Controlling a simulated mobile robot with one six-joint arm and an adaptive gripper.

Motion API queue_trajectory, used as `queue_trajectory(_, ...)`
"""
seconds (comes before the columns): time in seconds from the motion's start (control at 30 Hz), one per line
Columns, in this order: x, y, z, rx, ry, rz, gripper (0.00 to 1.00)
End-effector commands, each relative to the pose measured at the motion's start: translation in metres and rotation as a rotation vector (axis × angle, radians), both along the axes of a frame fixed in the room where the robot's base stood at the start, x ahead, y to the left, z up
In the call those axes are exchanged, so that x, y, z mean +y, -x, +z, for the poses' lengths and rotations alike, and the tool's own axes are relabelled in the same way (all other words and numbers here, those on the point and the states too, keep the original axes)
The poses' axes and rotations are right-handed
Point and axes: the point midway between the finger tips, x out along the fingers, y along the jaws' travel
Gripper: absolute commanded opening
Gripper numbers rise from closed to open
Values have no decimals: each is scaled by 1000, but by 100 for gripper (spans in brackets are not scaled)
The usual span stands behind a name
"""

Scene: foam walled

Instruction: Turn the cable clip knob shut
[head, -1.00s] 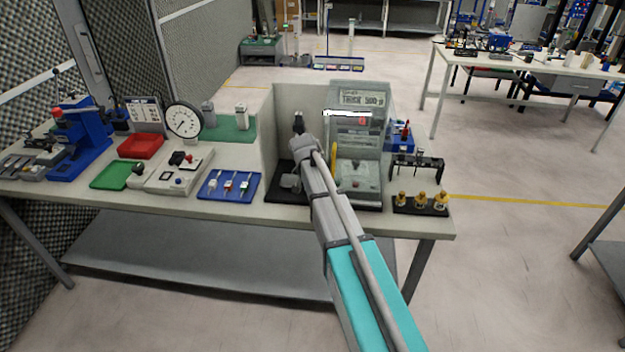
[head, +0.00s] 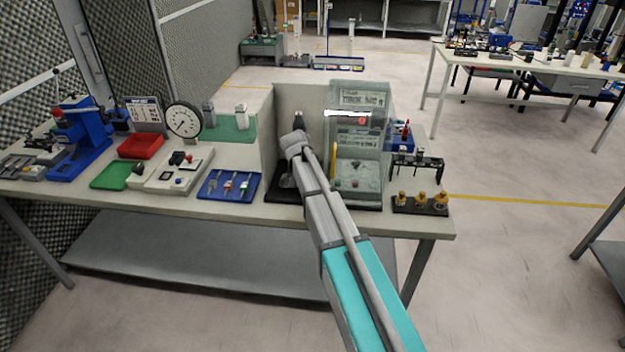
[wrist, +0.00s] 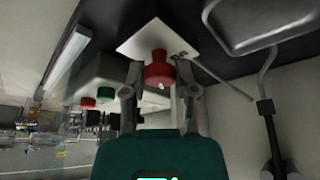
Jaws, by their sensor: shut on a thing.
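A red knob (wrist: 158,70) stands on a pale square plate (wrist: 135,45) in the wrist view. I take it for the cable clip knob. My gripper (wrist: 160,88) is shut on it, with one finger on each side. A thin grey bent rod or cable (wrist: 205,75) runs from beside the plate. In the head view my arm reaches into the pale walled booth (head: 268,140) on the bench. The knob and my fingertips are hidden there behind my arm.
A clear-fronted box (head: 375,165) stands close right of my arm. A blue tray (head: 215,192) lies left of the booth, and brass fittings (head: 420,201) stand at right. The wrist view shows red and green buttons (wrist: 105,94) at left.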

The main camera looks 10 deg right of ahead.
Motion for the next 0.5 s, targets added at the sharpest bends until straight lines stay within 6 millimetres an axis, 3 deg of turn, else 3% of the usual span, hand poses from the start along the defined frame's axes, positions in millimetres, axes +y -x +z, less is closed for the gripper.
queue_trajectory(0.5, 2, 0, 0, 0, -6, -211, 0)
